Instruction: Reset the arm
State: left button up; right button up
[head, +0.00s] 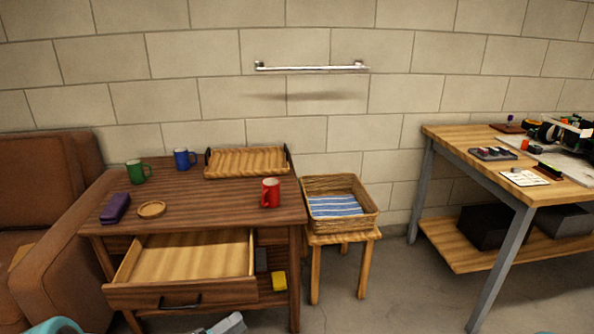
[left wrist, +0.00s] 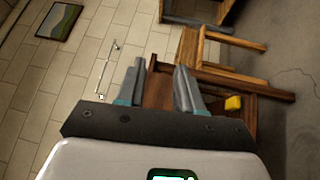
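My left gripper (left wrist: 160,85) shows in the left wrist view with its two grey fingers apart and nothing between them. It points toward the wooden desk, with clear air around the fingers. In the head view, a grey part of my left gripper (head: 228,324) shows at the bottom edge, in front of the desk's open drawer. A teal part of my arm shows at the bottom left corner. My right gripper is not clearly visible; only a tiny teal bit shows at the bottom right edge.
The desk (head: 200,216) has an open, empty drawer (head: 190,258), green (head: 137,172), blue (head: 183,159) and red (head: 270,193) mugs, and a tray (head: 247,163). A basket (head: 340,205) sits on a stool. A workbench (head: 450,145) with a racecar stands right. Floor between is clear.

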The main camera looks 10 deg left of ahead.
pick_arm(q)
jog(key=s+d+f+g+y, duration=0.1)
jog(key=d+f+g+y, duration=0.1)
jog(key=d+f, duration=0.35)
jog(key=s+d+f+m+g+y, duration=0.1)
jog(key=s+d+f+g+y, duration=0.35)
jog(key=s+f, duration=0.35)
jog(key=s+a+f+m+g+y, duration=0.1)
jog(key=s+f+m+g, duration=0.2)
jog(key=s, duration=0.6)
jog(key=s+f+m+g+y, duration=0.1)
jog(key=s+f+m+g, duration=0.15)
jog(key=s+g, duration=0.45)
notch_tip(320, 180, up, 27)
jog(key=s+t+p, duration=0.1)
jog(key=t+p, duration=0.1)
jog(key=p, duration=2.4)
jog(key=shift+s+a+f+m, duration=0.15)
jog(key=shift+a+f+m, duration=0.05)
jog(key=shift+m, duration=0.25)
jog(key=shift+f, duration=0.1)
